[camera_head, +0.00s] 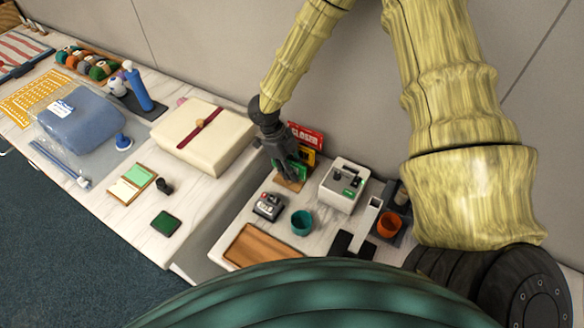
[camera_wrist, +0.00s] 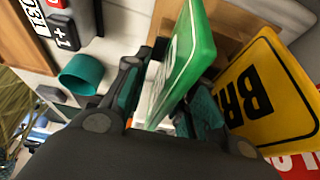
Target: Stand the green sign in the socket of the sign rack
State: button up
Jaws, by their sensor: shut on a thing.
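My gripper (camera_head: 287,172) is at the sign rack, with its fingers pointing down. In the wrist view my gripper (camera_wrist: 168,92) is shut on the green sign (camera_wrist: 182,66), one finger on each side. The green sign is partly hidden by the fingers in the head view (camera_head: 301,170). The wooden sign rack (camera_head: 291,185) is under and beside the fingers; its wood also shows in the wrist view (camera_wrist: 232,18). The green sign's far end is close to the wood and angled relative to the yellow sign. I cannot tell whether it is in a socket.
A yellow sign (camera_wrist: 262,88) and a red CLOSED sign (camera_head: 305,135) stand right behind the green one. A white boxy device (camera_head: 344,186), a teal cup (camera_head: 302,222) and a small dark device (camera_head: 268,206) are nearby. A wooden tray (camera_head: 262,246) lies in front.

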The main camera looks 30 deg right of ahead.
jog(key=o, duration=1.1)
jog(key=shift+o, duration=0.5)
jog(key=shift+o, duration=1.4)
jog(key=shift+r, duration=0.15)
jog(key=shift+o, duration=0.8)
jog(key=shift+p+v, duration=1.05)
jog(key=shift+v, duration=0.25)
jog(key=shift+s+d+r+p+v, duration=0.1)
jog(key=shift+s+p+v, duration=0.05)
jog(key=shift+p+v, duration=0.75)
jog(key=shift+s+d+r+p+v, duration=0.15)
jog(key=shift+p+v, duration=0.4)
jog(key=shift+v, duration=0.55)
jog(key=shift+s+p+v, duration=0.2)
jog(key=shift+p+v, duration=0.55)
jog(key=shift+v, duration=0.25)
